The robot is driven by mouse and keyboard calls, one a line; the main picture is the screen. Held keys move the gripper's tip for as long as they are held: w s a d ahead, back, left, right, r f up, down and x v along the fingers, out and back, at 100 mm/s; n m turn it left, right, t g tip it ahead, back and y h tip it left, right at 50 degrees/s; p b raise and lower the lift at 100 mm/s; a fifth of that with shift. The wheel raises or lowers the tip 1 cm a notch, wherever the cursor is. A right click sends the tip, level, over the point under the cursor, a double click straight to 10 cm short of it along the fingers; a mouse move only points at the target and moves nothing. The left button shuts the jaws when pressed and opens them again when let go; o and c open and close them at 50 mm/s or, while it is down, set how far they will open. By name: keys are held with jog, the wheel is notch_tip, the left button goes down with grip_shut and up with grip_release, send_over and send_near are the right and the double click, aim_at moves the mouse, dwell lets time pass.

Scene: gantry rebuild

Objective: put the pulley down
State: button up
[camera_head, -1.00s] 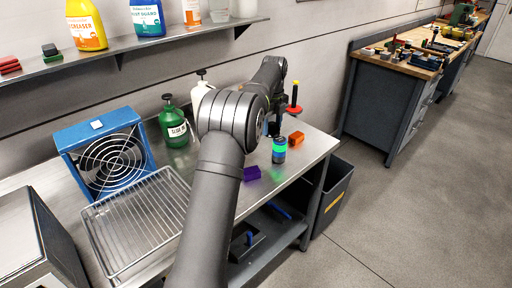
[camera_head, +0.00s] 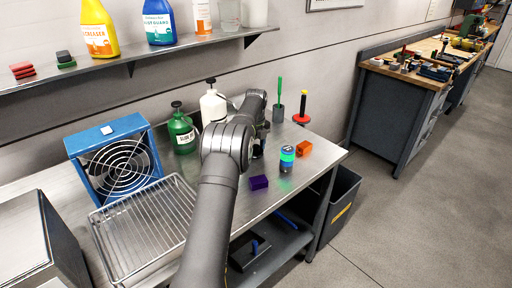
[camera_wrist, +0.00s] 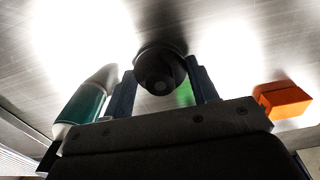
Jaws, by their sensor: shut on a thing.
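In the wrist view a dark round piece (camera_wrist: 160,70), which I take for the pulley, sits between the two fingers of my gripper (camera_wrist: 163,82). My gripper is shut on it. The shiny metal bench top fills the view behind it; I cannot tell whether the piece touches the bench. In the head view my gripper (camera_head: 258,150) is only a small dark part beside my arm, over the bench (camera_head: 228,226), and the pulley cannot be made out there.
A purple block (camera_head: 259,182), a blue-green banded cylinder (camera_head: 287,158) and an orange block (camera_head: 304,148) stand right of my arm. A red disc with a handle (camera_head: 301,118) and a grey cup (camera_head: 278,114) stand behind. A wire rack (camera_head: 150,225) and blue fan (camera_head: 118,160) are left.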

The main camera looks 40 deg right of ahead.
aim_at(256, 146)
jog(key=shift+f, duration=0.1)
jog(key=o, duration=1.2)
jog(key=shift+c, duration=0.2)
notch_tip(256, 146, up, 12)
jog(key=shift+r, duration=0.2)
jog(key=shift+f, duration=0.15)
notch_tip(256, 146, down, 12)
jog(key=shift+r, duration=2)
jog(key=shift+f, duration=0.1)
